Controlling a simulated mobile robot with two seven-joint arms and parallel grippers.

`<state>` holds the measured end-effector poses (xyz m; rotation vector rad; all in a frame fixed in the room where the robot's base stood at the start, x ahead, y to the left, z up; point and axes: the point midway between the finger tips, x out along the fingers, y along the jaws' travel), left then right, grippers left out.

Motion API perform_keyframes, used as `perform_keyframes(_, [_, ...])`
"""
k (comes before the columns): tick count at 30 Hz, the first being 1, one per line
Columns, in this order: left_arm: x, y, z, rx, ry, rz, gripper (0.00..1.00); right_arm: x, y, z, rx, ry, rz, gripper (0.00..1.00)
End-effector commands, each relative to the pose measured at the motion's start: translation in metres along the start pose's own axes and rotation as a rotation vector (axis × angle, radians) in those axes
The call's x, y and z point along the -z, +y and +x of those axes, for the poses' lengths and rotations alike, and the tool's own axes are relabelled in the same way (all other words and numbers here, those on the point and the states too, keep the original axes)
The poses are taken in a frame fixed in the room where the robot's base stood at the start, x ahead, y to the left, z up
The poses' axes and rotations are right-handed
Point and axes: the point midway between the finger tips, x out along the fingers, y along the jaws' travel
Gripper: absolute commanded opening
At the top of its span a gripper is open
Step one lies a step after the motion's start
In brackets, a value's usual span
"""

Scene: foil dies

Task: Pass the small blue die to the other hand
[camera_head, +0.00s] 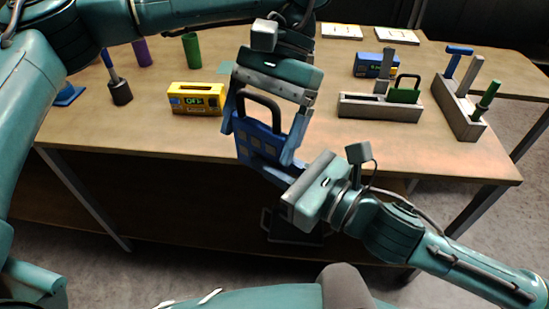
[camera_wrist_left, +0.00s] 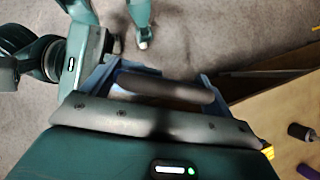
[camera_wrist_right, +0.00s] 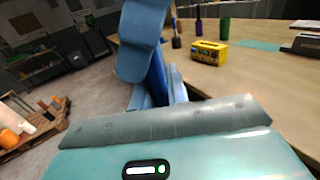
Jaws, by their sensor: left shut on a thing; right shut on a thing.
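The blue die (camera_head: 254,138), a flat plate with square marks and a dark loop handle, is held in front of the table's near edge. My left gripper (camera_head: 260,142) reaches down from above and is shut on it, with the handle between its fingers. In the left wrist view the dark handle (camera_wrist_left: 165,88) shows between the fingers. My right gripper (camera_head: 272,170) comes from the lower right and is shut on the die's lower part. In the right wrist view, blue finger parts largely hide the die (camera_wrist_right: 157,78).
On the table (camera_head: 150,135) stand a yellow box reading OFF (camera_head: 197,99), a blue box (camera_head: 375,65), a grey tray with a green handled die (camera_head: 403,95), and a second tray (camera_head: 455,103) at right. Green (camera_head: 191,50) and purple (camera_head: 142,53) cylinders stand at back left.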

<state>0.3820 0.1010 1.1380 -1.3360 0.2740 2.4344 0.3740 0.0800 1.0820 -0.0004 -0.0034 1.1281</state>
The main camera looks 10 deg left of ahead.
Motion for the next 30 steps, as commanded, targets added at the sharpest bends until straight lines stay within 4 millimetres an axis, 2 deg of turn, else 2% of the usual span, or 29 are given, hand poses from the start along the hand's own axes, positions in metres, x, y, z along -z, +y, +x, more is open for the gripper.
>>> perform_keyframes(1, [-0.002, 0.0, 0.001, 0.003, -0.011, -0.001, 0.49, 0.0, -0.008, 0.0, 0.02, 0.005, -0.007, 0.0])
perform_keyframes(8, [-0.002, -0.001, 0.002, 0.003, -0.014, -0.002, 0.5, 0.001, -0.01, 0.0, 0.025, 0.007, -0.008, 0.0])
perform_keyframes(9, [-0.002, -0.001, 0.002, 0.003, -0.014, -0.002, 0.91, -0.001, -0.01, 0.0, 0.023, 0.003, -0.01, 0.0])
perform_keyframes(12, [-0.002, 0.0, 0.002, 0.002, -0.012, -0.002, 0.99, -0.001, -0.009, 0.0, 0.02, 0.002, -0.008, 0.0])
perform_keyframes(23, [-0.001, 0.0, -0.005, 0.002, -0.006, -0.004, 1.0, -0.002, -0.005, 0.0, 0.011, -0.002, -0.006, 0.0])
perform_keyframes(26, [0.0, 0.0, -0.017, 0.004, -0.005, -0.004, 1.0, -0.002, -0.004, 0.0, 0.01, -0.002, -0.006, 0.0])
perform_keyframes(30, [0.0, 0.0, -0.043, 0.006, -0.004, -0.008, 1.0, -0.002, -0.004, 0.0, 0.009, -0.002, -0.005, 0.0])
